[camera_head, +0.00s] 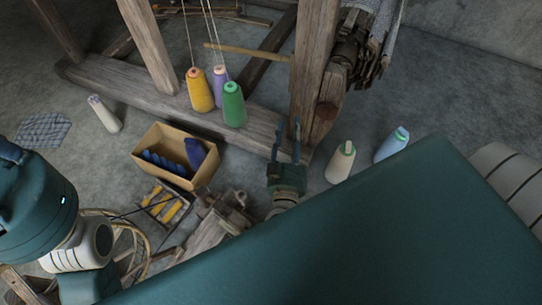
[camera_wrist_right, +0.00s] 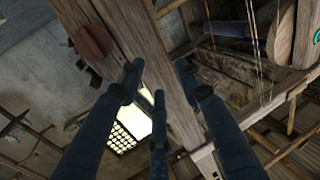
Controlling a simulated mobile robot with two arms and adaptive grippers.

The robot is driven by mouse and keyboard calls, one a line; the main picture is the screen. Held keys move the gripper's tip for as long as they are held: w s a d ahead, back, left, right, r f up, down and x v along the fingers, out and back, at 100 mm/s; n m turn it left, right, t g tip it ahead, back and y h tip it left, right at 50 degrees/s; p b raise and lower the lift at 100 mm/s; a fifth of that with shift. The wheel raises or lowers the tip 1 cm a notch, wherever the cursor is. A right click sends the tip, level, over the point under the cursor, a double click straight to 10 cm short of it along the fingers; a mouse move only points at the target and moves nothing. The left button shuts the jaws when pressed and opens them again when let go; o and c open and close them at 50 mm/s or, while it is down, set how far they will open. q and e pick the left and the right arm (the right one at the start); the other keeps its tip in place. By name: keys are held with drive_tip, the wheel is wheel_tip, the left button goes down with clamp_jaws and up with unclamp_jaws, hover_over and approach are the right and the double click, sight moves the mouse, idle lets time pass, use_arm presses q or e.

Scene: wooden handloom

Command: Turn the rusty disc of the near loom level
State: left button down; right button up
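The rusty disc (camera_head: 325,114) is a reddish-brown piece on the side of the near loom's thick wooden post (camera_head: 309,70). In the right wrist view the disc (camera_wrist_right: 92,40) shows at upper left, beside the post. My right gripper (camera_head: 287,130) points up at the foot of the post, left of and below the disc. In the wrist view its dark fingers (camera_wrist_right: 158,82) are spread with nothing between them, and the disc lies outside them, apart. My left arm comes in at left; its fingers cannot be made out clearly.
Yellow (camera_head: 200,92), purple and green (camera_head: 234,105) thread cones stand on the loom's base beam. A cardboard box (camera_head: 150,172) with blue items stands left of my right gripper. White (camera_head: 341,163) and blue (camera_head: 391,145) cones stand on the floor to its right.

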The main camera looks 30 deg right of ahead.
drive_tip(key=a+r+n+y+p, duration=0.3)
drive_tip(key=a+n+y+p, duration=0.45)
drive_tip(key=p, duration=0.85)
drive_tip(key=s+a+f+g+y+p, duration=0.3)
drive_tip(key=s+a+g+p, duration=0.1)
drive_tip(key=s+p, duration=0.7)
drive_tip(key=g+p, duration=0.1)
drive_tip(key=p, duration=0.2)
drive_tip(key=shift+a, duration=0.2)
drive_tip(key=shift+w+f+n+y, duration=0.1)
drive_tip(key=shift+f+n+y, duration=0.05)
drive_tip(key=shift+n+y, duration=0.15)
